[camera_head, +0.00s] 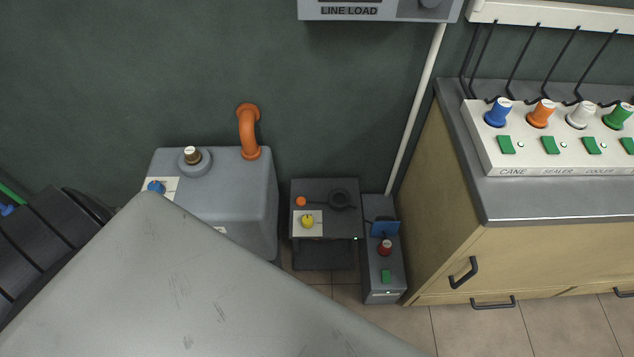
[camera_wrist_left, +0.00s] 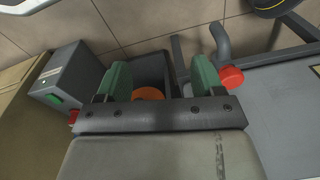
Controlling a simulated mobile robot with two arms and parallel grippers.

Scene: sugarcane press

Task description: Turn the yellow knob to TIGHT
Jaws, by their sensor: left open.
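The yellow knob (camera_head: 307,221) sits on a white label plate (camera_head: 299,231) on top of a dark grey box (camera_head: 325,188) low by the wall. The label's text is too small to read. I cannot make out the yellow knob in the left wrist view. My left gripper (camera_wrist_left: 161,73) shows only in the left wrist view. Its two green fingers are wide apart. An orange round thing (camera_wrist_left: 148,94) shows between and below them, and nothing is clearly held. My right gripper is in neither view.
A small box with a red knob (camera_head: 385,247) and green button (camera_head: 385,276) stands right of the dark box. A grey tank (camera_head: 240,200) with an orange pipe (camera_head: 248,130) stands left. A cabinet (camera_head: 470,250) bounds the right. A red-ended pipe (camera_wrist_left: 231,77) is right of my fingers.

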